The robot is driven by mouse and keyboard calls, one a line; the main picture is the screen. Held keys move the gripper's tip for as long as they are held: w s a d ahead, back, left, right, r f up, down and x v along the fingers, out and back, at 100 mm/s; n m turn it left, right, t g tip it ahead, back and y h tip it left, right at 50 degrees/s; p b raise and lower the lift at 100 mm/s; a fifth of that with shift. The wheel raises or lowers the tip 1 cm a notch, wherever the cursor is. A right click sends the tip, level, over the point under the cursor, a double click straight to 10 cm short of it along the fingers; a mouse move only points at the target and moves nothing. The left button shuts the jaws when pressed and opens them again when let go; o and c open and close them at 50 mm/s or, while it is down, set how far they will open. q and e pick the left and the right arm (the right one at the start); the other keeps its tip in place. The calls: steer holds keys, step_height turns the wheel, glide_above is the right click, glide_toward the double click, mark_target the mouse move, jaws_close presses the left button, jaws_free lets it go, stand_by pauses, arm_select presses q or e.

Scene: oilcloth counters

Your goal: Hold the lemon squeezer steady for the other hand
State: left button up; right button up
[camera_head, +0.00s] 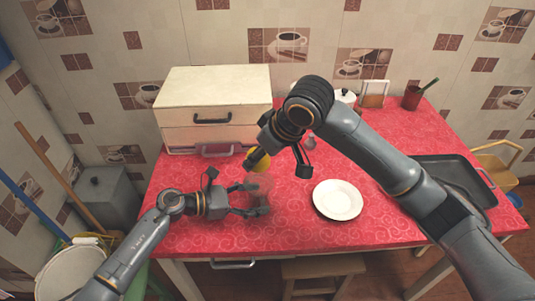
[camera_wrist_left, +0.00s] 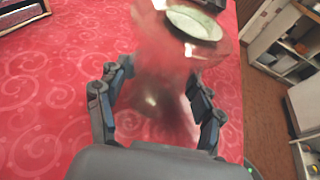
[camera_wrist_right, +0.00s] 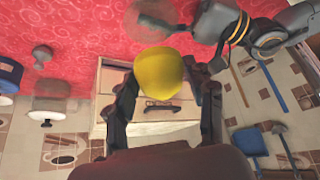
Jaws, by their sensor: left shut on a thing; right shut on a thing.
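The lemon squeezer, a clear glass-like piece, is faint against the red cloth in the head view (camera_head: 263,184). It also shows blurred in the left wrist view (camera_wrist_left: 160,85). My left gripper (camera_head: 256,198) is shut on it, one finger on each side, low over the table. A yellow lemon (camera_wrist_right: 160,72) sits between the fingers of my right gripper (camera_wrist_right: 165,90), which is shut on it. In the head view the lemon (camera_head: 258,161) is partly hidden by my right gripper, above and just behind the squeezer.
A white plate (camera_head: 338,200) lies right of the squeezer. A cream box with drawers (camera_head: 213,100) stands at the back left. The front right cloth is clear.

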mark_target(261, 169)
steer(key=shift+f, duration=0.55)
steer(key=shift+f, duration=0.1)
steer(key=shift+f, duration=0.25)
steer(key=shift+f, duration=0.3)
steer(key=shift+f, duration=1)
steer(key=shift+r, duration=1.05)
steer(key=shift+r, duration=0.1)
steer(key=shift+r, duration=0.15)
